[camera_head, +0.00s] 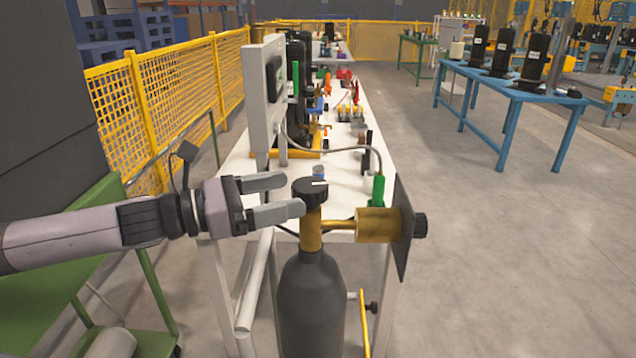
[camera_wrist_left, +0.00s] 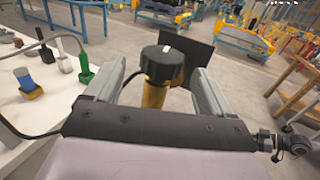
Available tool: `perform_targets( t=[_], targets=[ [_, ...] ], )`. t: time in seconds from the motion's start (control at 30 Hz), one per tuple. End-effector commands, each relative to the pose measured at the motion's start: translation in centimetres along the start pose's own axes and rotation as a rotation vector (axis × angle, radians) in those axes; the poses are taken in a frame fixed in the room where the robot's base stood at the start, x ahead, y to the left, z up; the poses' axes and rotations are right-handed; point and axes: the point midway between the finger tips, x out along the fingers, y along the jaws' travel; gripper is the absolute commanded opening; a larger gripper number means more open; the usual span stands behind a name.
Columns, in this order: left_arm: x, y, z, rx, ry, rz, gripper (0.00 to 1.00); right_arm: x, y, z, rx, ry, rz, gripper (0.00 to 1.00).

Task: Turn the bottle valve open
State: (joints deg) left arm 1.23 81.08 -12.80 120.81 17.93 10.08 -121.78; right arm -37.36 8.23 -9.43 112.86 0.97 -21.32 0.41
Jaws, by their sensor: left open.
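The bottle (camera_head: 312,300) is dark grey and stands upright in front of the white table, with a brass neck. Its valve knob (camera_head: 310,190) is black and round with a white mark on top. The knob also shows in the left wrist view (camera_wrist_left: 163,65). My left gripper (camera_head: 287,196) comes in from the left and is open, its fingers pointing at the knob. In the left wrist view the fingers (camera_wrist_left: 163,82) lie on either side of the knob and brass neck, with gaps showing. My right gripper is not in view.
A brass fitting (camera_head: 377,225) with a dark plate (camera_head: 404,228) sticks out right of the neck. The white table (camera_head: 341,190) behind carries a grey panel (camera_head: 264,90) and several small parts. A yellow mesh fence (camera_head: 183,88) runs along the left. Open floor lies right.

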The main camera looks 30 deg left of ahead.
Motion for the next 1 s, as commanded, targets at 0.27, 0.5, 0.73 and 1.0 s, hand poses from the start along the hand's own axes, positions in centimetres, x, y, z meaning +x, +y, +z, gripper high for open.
perform_targets(
  t=[0.27,0.5,0.73,1.0],
  targets=[
    [1.0,-0.1,0.3,0.001,-0.002,-0.002,0.83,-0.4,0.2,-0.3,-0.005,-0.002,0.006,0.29],
    [2.0,-0.3,0.4,0.002,-0.002,-0.009,0.83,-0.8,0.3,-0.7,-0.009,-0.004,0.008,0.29],
    [3.7,-0.3,0.4,0.002,-0.002,-0.008,0.83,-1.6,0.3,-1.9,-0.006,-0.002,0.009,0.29],
    [5.8,-0.3,0.3,0.001,-0.001,-0.009,0.83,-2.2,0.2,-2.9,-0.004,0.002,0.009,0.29]
  ],
)
